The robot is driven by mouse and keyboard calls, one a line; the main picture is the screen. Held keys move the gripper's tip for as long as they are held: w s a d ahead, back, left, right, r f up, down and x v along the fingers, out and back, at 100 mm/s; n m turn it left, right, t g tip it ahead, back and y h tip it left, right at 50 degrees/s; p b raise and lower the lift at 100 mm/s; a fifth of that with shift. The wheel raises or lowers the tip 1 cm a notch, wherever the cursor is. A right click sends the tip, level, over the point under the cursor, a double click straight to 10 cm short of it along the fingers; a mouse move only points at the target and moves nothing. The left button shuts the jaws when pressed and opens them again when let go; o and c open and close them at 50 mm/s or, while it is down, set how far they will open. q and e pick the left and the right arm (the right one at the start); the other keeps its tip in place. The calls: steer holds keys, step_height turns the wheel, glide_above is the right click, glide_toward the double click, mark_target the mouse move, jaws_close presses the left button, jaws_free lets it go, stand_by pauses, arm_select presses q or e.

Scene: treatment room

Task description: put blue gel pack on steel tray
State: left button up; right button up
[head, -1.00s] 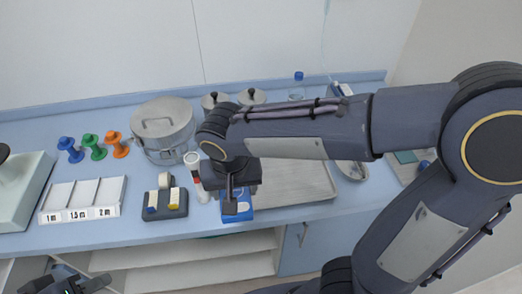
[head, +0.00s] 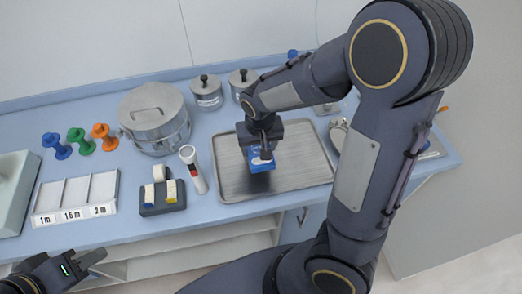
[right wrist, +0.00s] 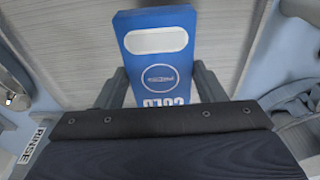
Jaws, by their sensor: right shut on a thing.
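The blue gel pack (head: 260,160) is held in my right gripper (head: 263,150), over the middle of the steel tray (head: 236,187). In the right wrist view the pack (right wrist: 157,58) shows a white label and the word COLD, with the fingers of my right gripper (right wrist: 160,88) at its two sides. The tray's brushed surface (right wrist: 70,50) lies behind it. I cannot tell whether the pack touches the tray. My left gripper (head: 92,268) is at the lower left, in front of the counter, away from the pack; its fingers look apart and empty.
A flashlight (head: 193,170) and a tape holder (head: 162,195) stand left of the tray. A large steel drum (head: 154,118) and lidded jars (head: 207,92) stand behind. A kidney dish (head: 338,133) is at the tray's right. A white three-slot box (head: 75,200) is further left.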

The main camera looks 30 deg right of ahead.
steer(key=shift+w+d+f, duration=0.2)
steer(key=shift+d+f, duration=0.25)
steer(key=shift+f, duration=1.7)
steer(key=shift+f, duration=0.15)
steer(key=o, duration=1.1)
steer(key=shift+c, duration=0.2)
